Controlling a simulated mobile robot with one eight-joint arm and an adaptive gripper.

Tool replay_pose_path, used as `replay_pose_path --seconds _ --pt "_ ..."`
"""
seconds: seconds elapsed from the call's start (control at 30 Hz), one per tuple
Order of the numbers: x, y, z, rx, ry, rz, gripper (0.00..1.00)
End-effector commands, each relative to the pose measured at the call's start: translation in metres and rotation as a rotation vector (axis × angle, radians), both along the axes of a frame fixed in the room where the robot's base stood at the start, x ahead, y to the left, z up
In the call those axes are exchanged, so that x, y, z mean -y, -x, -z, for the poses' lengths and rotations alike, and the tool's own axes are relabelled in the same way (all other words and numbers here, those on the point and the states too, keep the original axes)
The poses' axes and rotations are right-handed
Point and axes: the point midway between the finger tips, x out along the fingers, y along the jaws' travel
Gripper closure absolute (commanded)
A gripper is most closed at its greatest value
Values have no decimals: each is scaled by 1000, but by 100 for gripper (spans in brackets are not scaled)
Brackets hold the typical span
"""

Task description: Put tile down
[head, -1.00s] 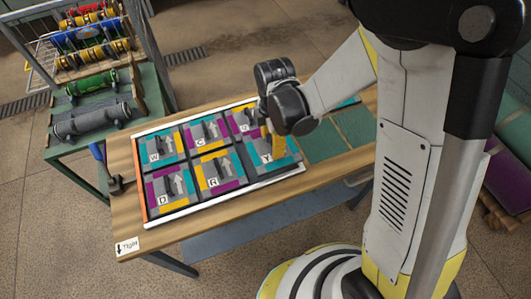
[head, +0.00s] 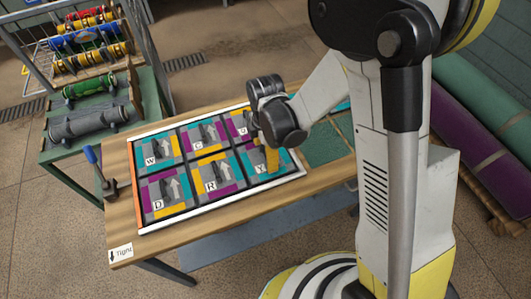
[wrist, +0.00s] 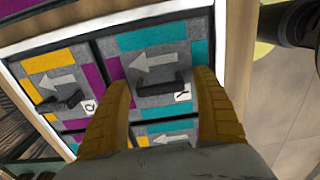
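The finger and arm partly hide the Y tile in the head view.
The D tile (head: 160,193), W tile (head: 158,151) and C tile (head: 199,136) fill other places. A blue-handled tool (head: 95,165) stands at the table's left end. A green cart (head: 130,146) with rollers is behind left. Rolled rugs (head: 480,155) lie at right.

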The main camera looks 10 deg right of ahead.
Motion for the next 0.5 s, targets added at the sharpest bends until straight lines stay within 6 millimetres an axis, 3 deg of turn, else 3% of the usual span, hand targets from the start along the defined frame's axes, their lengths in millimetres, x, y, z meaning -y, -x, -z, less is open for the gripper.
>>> replay_pose_path --seconds 0.33,0.5 --pt "0 0 -4 0 0 0 24" --pt "0 0 -32 0 0 0 24"
